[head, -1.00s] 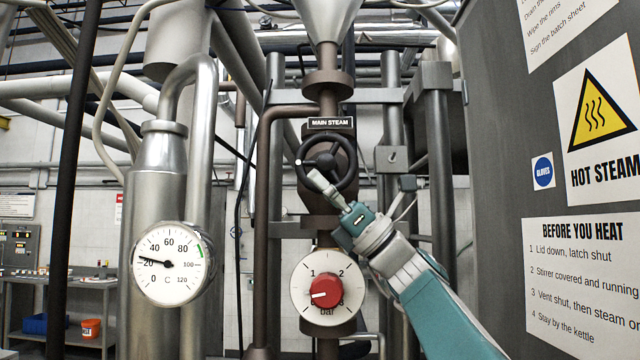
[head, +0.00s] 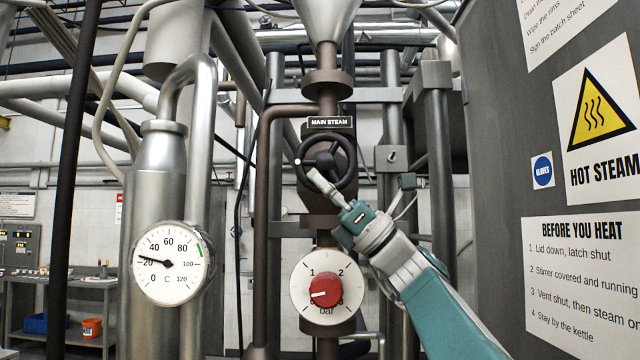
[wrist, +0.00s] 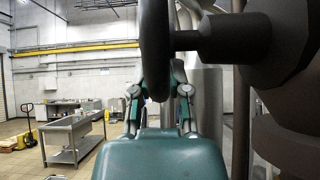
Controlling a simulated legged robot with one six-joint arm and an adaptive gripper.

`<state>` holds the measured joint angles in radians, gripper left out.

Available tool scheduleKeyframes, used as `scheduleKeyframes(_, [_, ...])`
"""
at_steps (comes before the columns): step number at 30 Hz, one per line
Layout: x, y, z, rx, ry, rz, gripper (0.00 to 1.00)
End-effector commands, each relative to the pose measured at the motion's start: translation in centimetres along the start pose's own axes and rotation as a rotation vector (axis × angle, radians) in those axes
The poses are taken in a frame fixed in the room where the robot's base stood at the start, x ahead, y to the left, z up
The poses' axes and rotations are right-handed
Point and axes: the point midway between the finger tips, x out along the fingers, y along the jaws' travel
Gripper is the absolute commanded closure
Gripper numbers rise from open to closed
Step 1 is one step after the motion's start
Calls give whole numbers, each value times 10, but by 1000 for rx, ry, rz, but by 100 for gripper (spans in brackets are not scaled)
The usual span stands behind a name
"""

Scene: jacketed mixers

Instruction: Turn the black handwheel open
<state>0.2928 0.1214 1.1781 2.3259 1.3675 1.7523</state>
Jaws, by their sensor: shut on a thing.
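The black handwheel (head: 327,162) is mounted on the brown valve body below the MAIN STEAM label (head: 331,123). A small white mark shows on the left of its rim. My gripper (head: 316,177) is at the lower-left part of the rim and is shut on it. In the wrist view the handwheel rim (wrist: 154,50) comes down edge-on between the two fingers of my gripper (wrist: 158,92). The contact of the fingertips is partly hidden behind the rim.
Below the wheel is a round dial with a red knob (head: 325,290). A temperature gauge (head: 171,263) is at left, its needle near 20. A grey panel with a HOT STEAM sign (head: 600,110) stands close on the right. Brown pipes surround the valve.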

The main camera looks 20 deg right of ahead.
Motion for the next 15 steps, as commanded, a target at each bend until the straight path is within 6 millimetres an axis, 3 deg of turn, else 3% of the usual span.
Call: scheduleKeyframes(15, [-3,-1,3,-3,96,-4,100])
